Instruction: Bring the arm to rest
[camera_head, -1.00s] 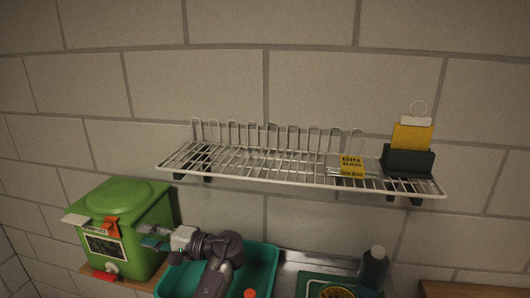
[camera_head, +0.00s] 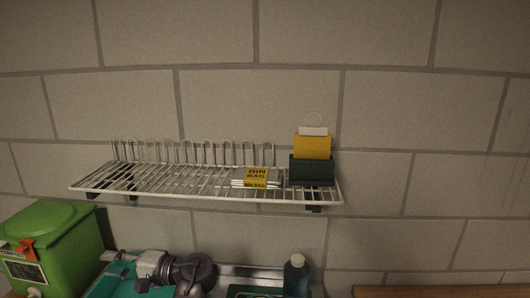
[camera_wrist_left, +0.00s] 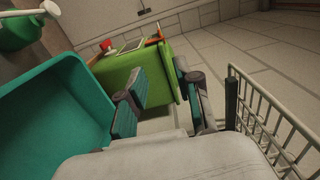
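My left arm comes in at the bottom left of the head view, over the teal basin (camera_head: 108,286). Its gripper (camera_head: 121,264) points left, beside the green bin (camera_head: 52,240). In the left wrist view the two fingers of my left gripper (camera_wrist_left: 160,88) stand apart with nothing held between them. The green bin (camera_wrist_left: 165,75) shows beyond the fingers there, and the teal basin (camera_wrist_left: 45,120) is at the left. My right gripper is in neither view.
A wire shelf (camera_head: 150,182) on the wall above holds a yellow bin bag packet (camera_head: 257,177) and a dark holder (camera_head: 312,171) with a yellow card. A dark bottle (camera_head: 297,275) stands right of my arm. A wire rack (camera_wrist_left: 270,120) is close to the right finger.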

